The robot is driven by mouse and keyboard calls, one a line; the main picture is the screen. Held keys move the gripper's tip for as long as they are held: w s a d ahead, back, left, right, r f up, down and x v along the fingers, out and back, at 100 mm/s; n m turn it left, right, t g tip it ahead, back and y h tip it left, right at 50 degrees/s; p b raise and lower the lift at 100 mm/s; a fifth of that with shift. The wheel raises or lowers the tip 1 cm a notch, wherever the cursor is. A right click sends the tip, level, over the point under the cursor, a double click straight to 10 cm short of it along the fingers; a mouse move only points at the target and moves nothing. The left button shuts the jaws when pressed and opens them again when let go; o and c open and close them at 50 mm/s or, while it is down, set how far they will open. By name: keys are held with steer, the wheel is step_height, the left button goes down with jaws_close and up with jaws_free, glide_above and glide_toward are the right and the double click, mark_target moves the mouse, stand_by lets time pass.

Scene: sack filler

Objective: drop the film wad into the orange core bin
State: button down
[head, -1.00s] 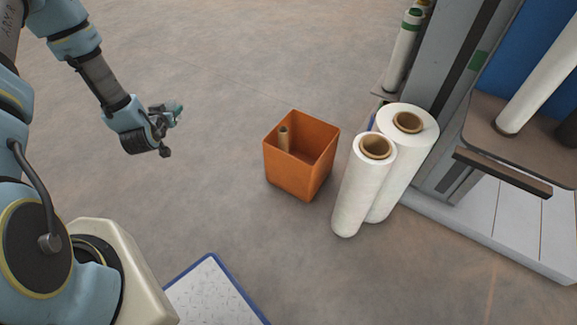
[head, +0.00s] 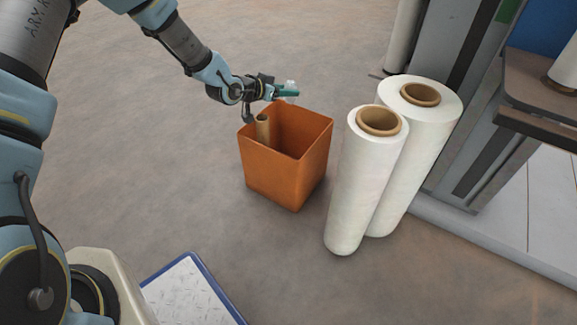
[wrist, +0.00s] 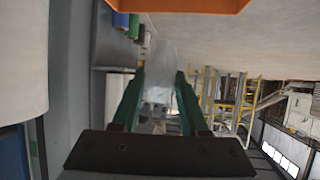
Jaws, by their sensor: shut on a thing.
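The orange core bin (head: 285,175) stands on the floor in the middle of the head view, open at the top. Its edge also shows at the top of the wrist view (wrist: 190,4). My gripper (head: 286,93) is by the bin's far rim and looks higher than it; the exact height is hard to tell. The green fingers are shut on the film wad (wrist: 160,70), a pale, see-through clump between and past the fingertips in the wrist view. The wad also shows small in the head view (head: 291,85).
A brown cardboard core (head: 263,129) stands in the bin's left corner. Two tall white film rolls, a nearer one (head: 361,190) and a farther one (head: 436,125), stand right of the bin. A grey machine column (head: 455,90) is behind them. Floor left of the bin is clear.

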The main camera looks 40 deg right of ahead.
steer(key=shift+s+d+f, duration=0.1)
steer(key=shift+d+f, duration=0.05)
steer(key=shift+f, duration=0.2)
step_height(320, 180, down, 5)
steer(key=b, duration=0.4)
steer(key=shift+f, duration=0.15)
steer(key=shift+c, duration=1.7)
jaws_free()
steer(key=p+v, duration=0.3)
steer(key=v, duration=0.8)
